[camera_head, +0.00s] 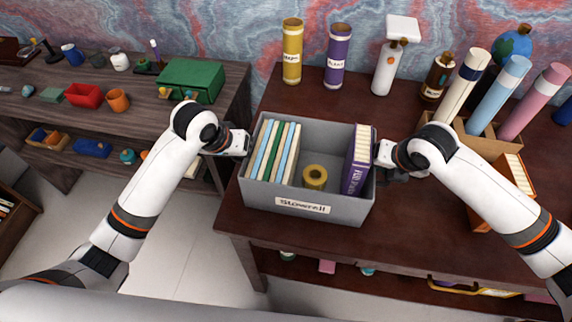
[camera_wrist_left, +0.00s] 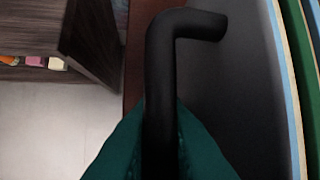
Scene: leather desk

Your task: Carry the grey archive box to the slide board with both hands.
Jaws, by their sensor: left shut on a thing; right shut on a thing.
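The grey archive box (camera_head: 312,213) is upright at the front left of the dark red-brown desk (camera_head: 450,245), labelled "Stowrell". It holds several pale, blue and green folders (camera_head: 273,152), a yellow roll (camera_head: 315,177) and a purple book (camera_head: 357,165). My left gripper (camera_head: 245,143) is at the box's left side; the left wrist view shows its teal fingers shut on a black bar-shaped handle (camera_wrist_left: 160,75) beside the grey wall. My right gripper (camera_head: 381,154) is shut at the box's right side, its fingertips partly hidden. I cannot tell whether the box touches the desk. No slide board can be made out.
A holder (camera_head: 480,143) with long tubes stands at the right. A side shelf (camera_head: 140,97) with a green box (camera_head: 190,80) stands at the left.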

